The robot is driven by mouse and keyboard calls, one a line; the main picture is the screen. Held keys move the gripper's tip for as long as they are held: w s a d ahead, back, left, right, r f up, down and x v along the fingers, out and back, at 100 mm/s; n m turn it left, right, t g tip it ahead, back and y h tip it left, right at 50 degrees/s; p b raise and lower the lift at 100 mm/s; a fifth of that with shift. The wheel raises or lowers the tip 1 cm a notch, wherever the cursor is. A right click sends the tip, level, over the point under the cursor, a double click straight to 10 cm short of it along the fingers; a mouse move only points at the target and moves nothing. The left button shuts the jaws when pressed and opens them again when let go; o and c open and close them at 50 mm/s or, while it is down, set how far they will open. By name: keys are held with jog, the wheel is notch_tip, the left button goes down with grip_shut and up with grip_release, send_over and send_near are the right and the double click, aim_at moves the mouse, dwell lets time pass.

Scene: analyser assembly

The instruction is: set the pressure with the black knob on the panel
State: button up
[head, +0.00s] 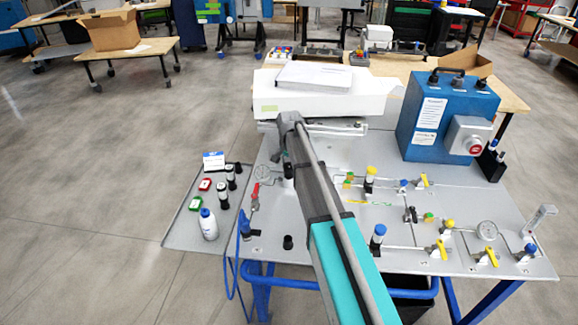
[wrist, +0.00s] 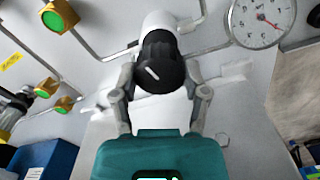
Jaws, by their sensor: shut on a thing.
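The black knob (wrist: 162,66) sits on a white regulator body (wrist: 158,22) on the panel. A white line on the knob slants down to the right in the wrist view. My gripper (wrist: 160,84) is shut on the knob, with one finger on each side. A round gauge (wrist: 262,20) with a red needle is to the right of the knob in that view; the needle points to the lower right.
A blue box with a red button (head: 475,145) stands at the back right of the panel table. Yellow-handled valves (head: 441,250) and pipes cover the right side. A grey tray (head: 182,236) with a white bottle (head: 208,225) is at the left. Green buttons (wrist: 54,19) are left of the knob.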

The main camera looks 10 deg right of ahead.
jog(key=shift+m, duration=0.8)
jog(key=o, duration=1.1)
jog(key=shift+o, duration=0.2)
jog(key=shift+n, duration=0.3)
